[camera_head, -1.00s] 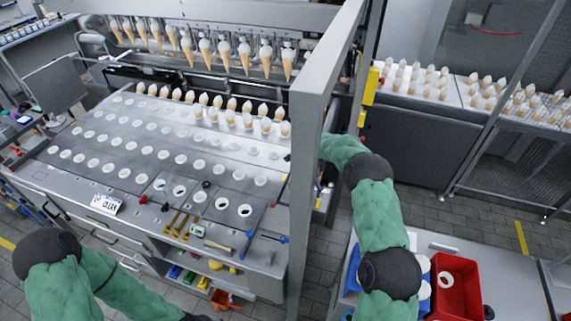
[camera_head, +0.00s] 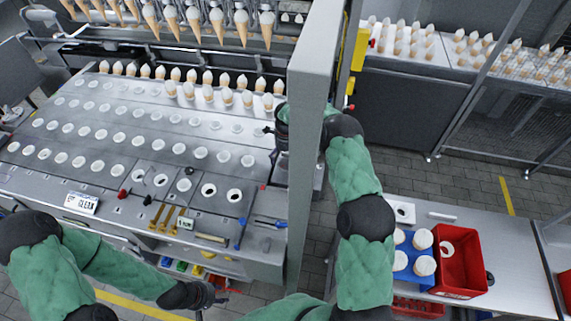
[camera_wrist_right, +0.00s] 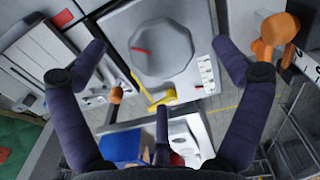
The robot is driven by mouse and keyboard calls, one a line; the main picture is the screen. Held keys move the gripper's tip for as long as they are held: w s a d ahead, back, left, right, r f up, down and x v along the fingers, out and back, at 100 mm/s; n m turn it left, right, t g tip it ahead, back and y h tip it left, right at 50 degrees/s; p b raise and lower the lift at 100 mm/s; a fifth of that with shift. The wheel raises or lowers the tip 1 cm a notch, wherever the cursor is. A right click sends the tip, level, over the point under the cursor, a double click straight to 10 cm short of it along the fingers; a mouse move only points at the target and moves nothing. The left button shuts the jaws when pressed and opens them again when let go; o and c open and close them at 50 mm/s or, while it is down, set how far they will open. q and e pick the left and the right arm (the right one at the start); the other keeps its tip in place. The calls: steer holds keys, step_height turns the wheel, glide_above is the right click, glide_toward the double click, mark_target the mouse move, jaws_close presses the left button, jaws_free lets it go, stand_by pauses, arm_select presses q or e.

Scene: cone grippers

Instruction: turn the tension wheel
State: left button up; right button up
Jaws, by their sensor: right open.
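The tension wheel appears to be the grey faceted knob (camera_wrist_right: 172,52) with a red mark, on a light grey panel in the right wrist view. My right gripper (camera_wrist_right: 158,45) is open, with dark fingers on both sides of the knob and another below it. The fingers look apart from the knob. In the head view the right gripper (camera_head: 282,128) is by the machine's right edge, partly hidden by the grey post; the wheel cannot be made out there. My left gripper (camera_head: 205,295) is low in front of the machine, and its finger opening is unclear.
A tall grey post (camera_head: 304,150) stands between the machine top (camera_head: 100,122) and my right arm. A yellow lever (camera_wrist_right: 172,95) is just below the knob. A red bin (camera_head: 463,282) and blue tray (camera_head: 408,274) are on the side table at the right.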

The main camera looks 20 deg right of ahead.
mark_target(286, 164)
steer(key=shift+f+b, duration=0.35)
steer(key=shift+f, duration=1.4)
steer(key=shift+s, duration=0.1)
steer(key=c, duration=1.1)
